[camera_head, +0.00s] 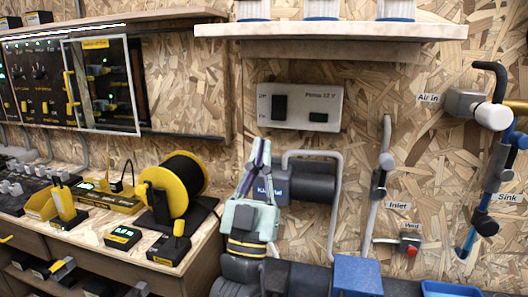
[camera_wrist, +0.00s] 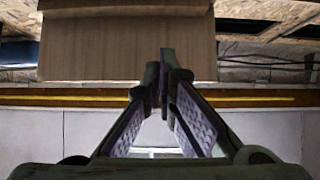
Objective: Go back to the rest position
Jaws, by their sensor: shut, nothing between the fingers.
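My gripper (camera_head: 259,156) points upward in front of the wood-chip wall in the head view, with its fingertips together and nothing between them. Its pale green body (camera_head: 250,217) sits at the end of my dark arm, low in the middle of the view. In the wrist view my gripper (camera_wrist: 163,75) shows its two textured finger pads meeting at the tips, empty. Behind the gripper in the head view is a dark pump-like cylinder (camera_head: 310,182) with a blue end, partly hidden by the gripper.
A power panel (camera_head: 300,107) is on the wall above, under a shelf (camera_head: 330,30). The bench at left holds a yellow cable reel (camera_head: 158,192) and several small devices. Inlet (camera_head: 380,175) and sink (camera_head: 495,175) pipes stand at right. A brown box-like surface (camera_wrist: 128,48) shows in the wrist view.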

